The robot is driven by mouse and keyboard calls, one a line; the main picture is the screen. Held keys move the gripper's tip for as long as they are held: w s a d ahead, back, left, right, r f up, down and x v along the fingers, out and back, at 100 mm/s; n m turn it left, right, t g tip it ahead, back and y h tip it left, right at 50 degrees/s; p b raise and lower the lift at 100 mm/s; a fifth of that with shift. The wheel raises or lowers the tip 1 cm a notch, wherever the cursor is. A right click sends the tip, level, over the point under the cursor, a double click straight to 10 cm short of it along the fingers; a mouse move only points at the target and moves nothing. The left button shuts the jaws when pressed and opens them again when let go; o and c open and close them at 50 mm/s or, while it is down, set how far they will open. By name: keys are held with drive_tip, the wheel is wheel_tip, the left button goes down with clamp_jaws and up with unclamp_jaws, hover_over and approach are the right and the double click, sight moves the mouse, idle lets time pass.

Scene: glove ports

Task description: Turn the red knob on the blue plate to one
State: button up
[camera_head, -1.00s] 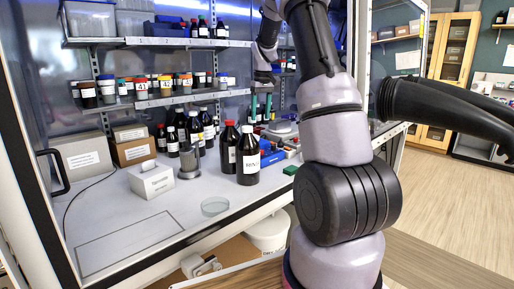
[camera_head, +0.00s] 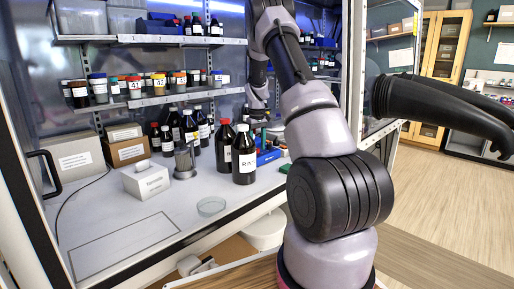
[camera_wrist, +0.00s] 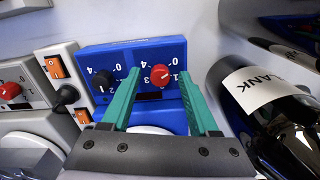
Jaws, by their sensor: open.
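The blue plate (camera_wrist: 130,52) fills the upper middle of the wrist view, with white numerals around its knobs. The red knob (camera_wrist: 160,75) sits on its right part. A black knob (camera_wrist: 103,80) sits to its left. My gripper (camera_wrist: 159,77) is open, with a green finger on each side of the red knob. I cannot tell whether either finger touches it. A light mark shows on the red knob, but the number it points to is unclear. In the head view my gripper (camera_head: 257,116) is small, inside the cabinet; the knobs cannot be made out there.
A dark bottle with a white label (camera_wrist: 262,95) stands close to the right finger. A grey panel with another red knob (camera_wrist: 10,91) and orange switches (camera_wrist: 55,67) lies left of the blue plate. Shelves of jars (camera_head: 135,88) stand behind.

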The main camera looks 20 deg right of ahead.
drive_tip(key=shift+f, duration=0.35)
clamp_jaws()
drive_tip(key=shift+m, duration=0.3)
drive_tip(key=m, duration=1.1)
idle(0.5)
